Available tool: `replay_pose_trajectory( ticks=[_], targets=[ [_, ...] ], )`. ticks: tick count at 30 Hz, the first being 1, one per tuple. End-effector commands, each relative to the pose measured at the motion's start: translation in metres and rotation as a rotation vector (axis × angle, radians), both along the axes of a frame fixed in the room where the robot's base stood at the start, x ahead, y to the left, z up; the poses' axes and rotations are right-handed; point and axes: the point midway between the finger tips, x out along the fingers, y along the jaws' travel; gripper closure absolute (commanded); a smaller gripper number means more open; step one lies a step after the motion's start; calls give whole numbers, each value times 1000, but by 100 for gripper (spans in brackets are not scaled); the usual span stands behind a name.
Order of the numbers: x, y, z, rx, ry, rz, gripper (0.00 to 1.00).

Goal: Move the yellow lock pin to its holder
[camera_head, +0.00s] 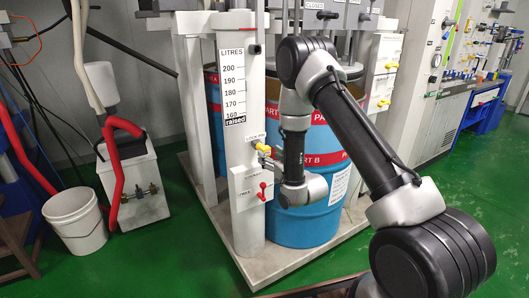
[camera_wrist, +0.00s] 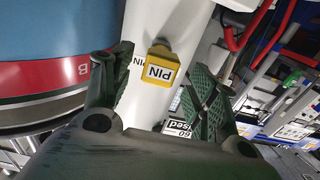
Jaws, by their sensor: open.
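The yellow lock pin (camera_head: 262,146) sits on the front white post, just under its "LOCK PIN" label and below the litre scale. In the wrist view the pin's yellow head (camera_wrist: 162,68), marked "PIN", lies between my two fingers. My gripper (camera_wrist: 157,78) is open, with one finger on each side of the head and visible gaps. In the head view my gripper (camera_head: 268,157) is close beside the pin, partly hidden by my arm. I cannot tell which part is the pin's holder.
A white box with a red lever (camera_head: 262,190) is on the post below the pin. A blue drum (camera_head: 290,215) stands right behind my wrist. More yellow parts (camera_head: 388,66) are on the right post. A white bucket (camera_head: 77,222) stands at left. Green floor is clear in front.

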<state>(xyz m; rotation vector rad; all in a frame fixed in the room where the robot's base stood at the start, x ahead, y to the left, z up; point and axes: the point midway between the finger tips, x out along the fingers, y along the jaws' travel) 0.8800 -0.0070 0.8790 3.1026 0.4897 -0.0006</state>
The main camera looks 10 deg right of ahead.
Motion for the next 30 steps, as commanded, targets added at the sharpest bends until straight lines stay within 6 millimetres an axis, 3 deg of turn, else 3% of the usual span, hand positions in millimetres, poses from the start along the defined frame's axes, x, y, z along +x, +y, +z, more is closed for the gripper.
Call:
replay_pose_trajectory(
  ticks=[3,10,30],
  targets=[
    [-25,-8,-1,0,3,0,41],
    [-53,-17,0,0,0,0,41],
    [-57,-18,0,0,-1,1,41]
  ],
)
